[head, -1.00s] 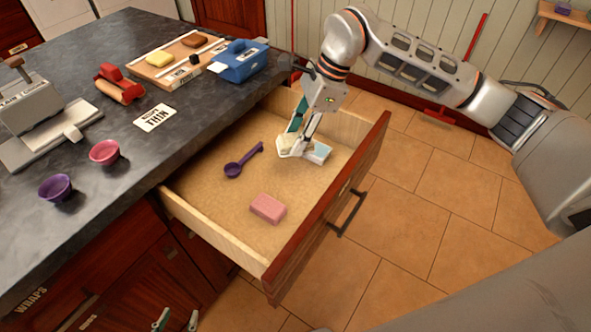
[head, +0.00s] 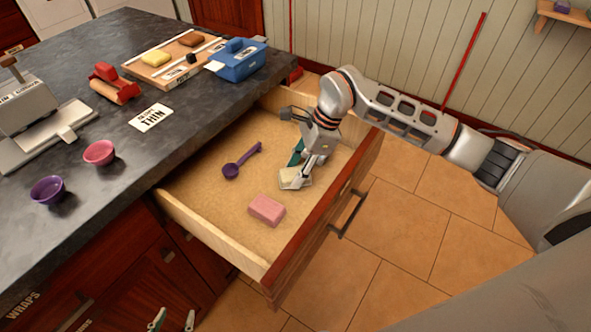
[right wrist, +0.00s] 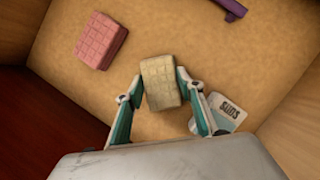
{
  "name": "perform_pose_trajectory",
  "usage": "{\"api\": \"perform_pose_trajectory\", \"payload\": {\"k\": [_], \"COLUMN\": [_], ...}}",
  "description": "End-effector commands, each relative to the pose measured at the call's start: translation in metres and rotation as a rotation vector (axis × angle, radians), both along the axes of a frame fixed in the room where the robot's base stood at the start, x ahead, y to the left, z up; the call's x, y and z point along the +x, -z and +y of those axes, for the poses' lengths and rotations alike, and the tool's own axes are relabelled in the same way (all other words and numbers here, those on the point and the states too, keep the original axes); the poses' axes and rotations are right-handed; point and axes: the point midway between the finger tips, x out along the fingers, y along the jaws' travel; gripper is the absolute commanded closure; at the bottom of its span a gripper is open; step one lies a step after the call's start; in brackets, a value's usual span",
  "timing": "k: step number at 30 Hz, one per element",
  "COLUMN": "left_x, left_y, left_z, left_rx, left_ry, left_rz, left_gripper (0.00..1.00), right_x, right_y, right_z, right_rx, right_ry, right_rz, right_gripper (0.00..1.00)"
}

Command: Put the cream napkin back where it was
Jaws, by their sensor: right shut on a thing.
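The cream napkin (right wrist: 160,83) is a small quilted block between the fingers of my right gripper (right wrist: 154,88) in the right wrist view. My right gripper (head: 298,176) is shut on it inside the open drawer (head: 212,225), low near the drawer's front panel. In the head view the cream napkin (head: 291,180) shows partly beneath the fingers. I cannot tell whether it touches the drawer floor. My left gripper (head: 173,319) shows only its two fingertips at the bottom edge, apart and empty.
In the drawer are a pink napkin (head: 266,209), a purple scoop (head: 240,162) and a white-blue labelled item (right wrist: 226,113) beside my right finger. The counter (head: 110,195) holds two bowls, a press, a board and a blue box. Drawer floor between scoop and pink napkin is clear.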

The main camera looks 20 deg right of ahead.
Motion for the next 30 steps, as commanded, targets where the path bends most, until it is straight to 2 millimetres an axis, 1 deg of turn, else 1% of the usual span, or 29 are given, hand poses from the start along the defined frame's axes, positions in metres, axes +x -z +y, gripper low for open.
{"api": "perform_pose_trajectory", "payload": {"k": [6,7,9,18,22,26,30], "left_x": [0.0,-0.001,-0.001,-0.005,-0.005,-0.004,-0.002], "left_y": [0.0,0.0,0.0,0.002,0.0,-0.003,-0.005], "left_z": [0.0,0.0,0.0,0.0,0.0,0.0,-0.001], "left_rx": [0.0,0.0,0.001,-0.001,-0.001,-0.002,-0.006], "left_ry": [0.0,0.0,0.0,0.0,0.0,-0.001,0.0], "left_rz": [0.0,0.0,0.002,0.009,0.007,0.004,0.002], "left_gripper": [0.6,0.6,0.6,0.6,0.6,0.6,0.6], "right_x": [0.0,0.0,0.0,0.0,0.001,0.001,-0.001], "right_y": [0.002,0.002,0.001,0.001,-0.005,-0.023,-0.05], "right_z": [0.0,0.0,0.0,0.0,-0.002,-0.009,-0.02], "right_rx": [0.0,0.0,0.0,0.001,0.0,-0.001,-0.002], "right_ry": [0.0,0.0,0.0,-0.001,0.0,0.0,0.0], "right_rz": [0.0,0.0,0.0,-0.001,-0.002,-0.007,-0.007], "right_gripper": [0.83,0.6,0.46,0.46,0.46,0.46,0.46]}}
